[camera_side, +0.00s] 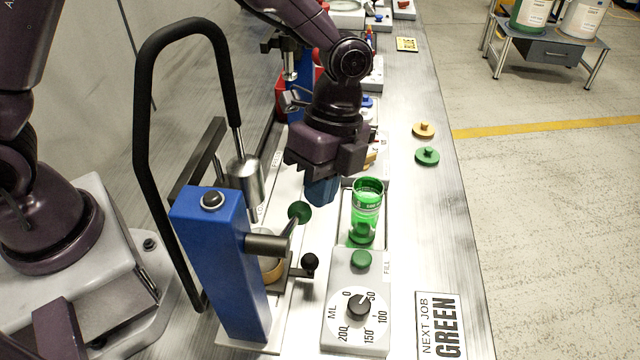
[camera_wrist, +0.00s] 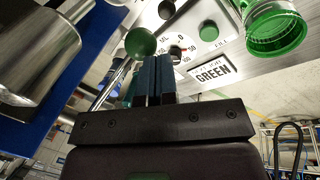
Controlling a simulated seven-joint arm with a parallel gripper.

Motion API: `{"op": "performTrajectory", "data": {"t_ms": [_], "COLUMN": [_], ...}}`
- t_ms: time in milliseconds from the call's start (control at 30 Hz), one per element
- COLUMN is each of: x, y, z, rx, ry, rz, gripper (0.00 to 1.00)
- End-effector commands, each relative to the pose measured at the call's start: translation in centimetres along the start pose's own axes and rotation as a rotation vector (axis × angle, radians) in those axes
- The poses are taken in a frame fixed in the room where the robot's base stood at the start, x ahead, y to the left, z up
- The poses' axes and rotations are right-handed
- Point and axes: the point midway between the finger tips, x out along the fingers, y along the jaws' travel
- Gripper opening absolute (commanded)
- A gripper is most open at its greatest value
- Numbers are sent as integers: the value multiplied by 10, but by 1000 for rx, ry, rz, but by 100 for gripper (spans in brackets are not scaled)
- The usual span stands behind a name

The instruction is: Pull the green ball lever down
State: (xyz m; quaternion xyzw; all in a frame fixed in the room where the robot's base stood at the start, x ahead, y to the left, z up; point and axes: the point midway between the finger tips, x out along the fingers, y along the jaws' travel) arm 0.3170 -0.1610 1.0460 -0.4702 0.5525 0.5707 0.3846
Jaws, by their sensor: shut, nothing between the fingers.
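The green ball (camera_side: 299,211) sits on the end of a short metal lever that rises from a grey cylinder (camera_side: 268,243) on the blue pump post (camera_side: 215,265). The ball also shows in the wrist view (camera_wrist: 140,41), with its rod (camera_wrist: 112,80) slanting down to the left. My gripper (camera_side: 320,192) has blue fingers, pressed together and empty. It is above and just right of the ball in the side view. In the wrist view the fingertips (camera_wrist: 153,62) appear close beside the ball; I cannot tell whether they touch it.
A green cup (camera_side: 367,205) stands right of my gripper, behind a panel with a green button (camera_side: 361,259) and an ML dial (camera_side: 358,306). A black hose (camera_side: 143,150) loops at left. A black-knobbed handle (camera_side: 310,262) sits low. A sign (camera_side: 440,325) reads NEXT JOB GREEN.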

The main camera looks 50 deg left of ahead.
Motion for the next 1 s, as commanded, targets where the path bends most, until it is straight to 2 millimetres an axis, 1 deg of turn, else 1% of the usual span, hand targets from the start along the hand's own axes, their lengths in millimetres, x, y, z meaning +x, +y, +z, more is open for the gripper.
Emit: {"op": "performTrajectory", "data": {"t_ms": [300, 367, 500, 633, 1000], "x": [1, 4, 18, 25, 26], "y": [0, 0, 0, 1, 2], "z": [0, 0, -2, -4, -6], "rx": [-1, 0, 10, 21, 26], "ry": [3, 15, 80, 118, 122], "rz": [3, 22, 105, 150, 157], "gripper": [0, 0, 0, 0, 0]}}
